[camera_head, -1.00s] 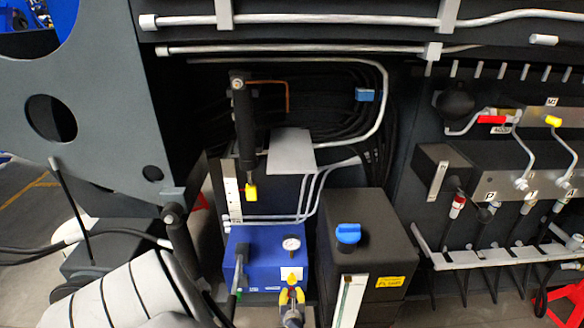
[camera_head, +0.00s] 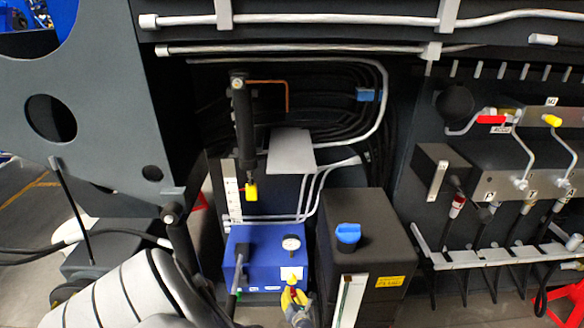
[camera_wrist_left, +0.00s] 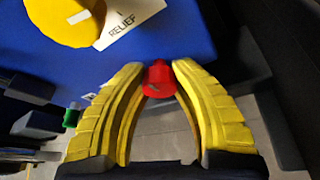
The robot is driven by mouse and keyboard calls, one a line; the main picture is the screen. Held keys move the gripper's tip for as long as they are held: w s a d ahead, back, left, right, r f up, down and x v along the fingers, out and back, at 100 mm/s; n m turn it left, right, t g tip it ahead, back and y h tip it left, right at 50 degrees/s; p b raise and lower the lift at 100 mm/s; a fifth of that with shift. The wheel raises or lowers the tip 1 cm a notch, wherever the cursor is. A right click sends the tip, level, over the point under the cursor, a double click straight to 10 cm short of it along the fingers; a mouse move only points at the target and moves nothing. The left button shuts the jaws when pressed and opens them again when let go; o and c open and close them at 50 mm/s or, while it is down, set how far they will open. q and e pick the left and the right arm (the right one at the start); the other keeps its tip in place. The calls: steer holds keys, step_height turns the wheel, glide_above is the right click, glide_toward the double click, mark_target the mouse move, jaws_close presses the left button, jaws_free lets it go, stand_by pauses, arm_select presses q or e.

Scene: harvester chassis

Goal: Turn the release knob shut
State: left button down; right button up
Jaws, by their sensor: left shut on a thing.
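A blue pump block (camera_head: 262,256) stands low in the middle of the head view. A small red knob (camera_wrist_left: 158,80) sits on its near side below a white RELIEF label (camera_wrist_left: 132,22); it looks like the release knob. My left gripper (camera_head: 293,293) is at this near side, below the gauge. In the left wrist view its yellow fingers (camera_wrist_left: 158,85) close on the red knob, one on each side. How far the knob is turned cannot be told. My right gripper is not in view.
A round gauge (camera_head: 291,243) tops the blue block, with a dark lever (camera_head: 240,262) at its left. A black tank with a blue cap (camera_head: 348,233) stands close on the right. A black cylinder (camera_head: 243,125) rises behind. A large yellow round part (camera_wrist_left: 65,18) is near the label.

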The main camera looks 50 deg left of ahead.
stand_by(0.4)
arm_select(q)
steer(key=c, duration=1)
jaws_free()
steer(key=shift+o, duration=0.2)
steer(key=v, duration=1.2)
steer(key=shift+f, duration=0.1)
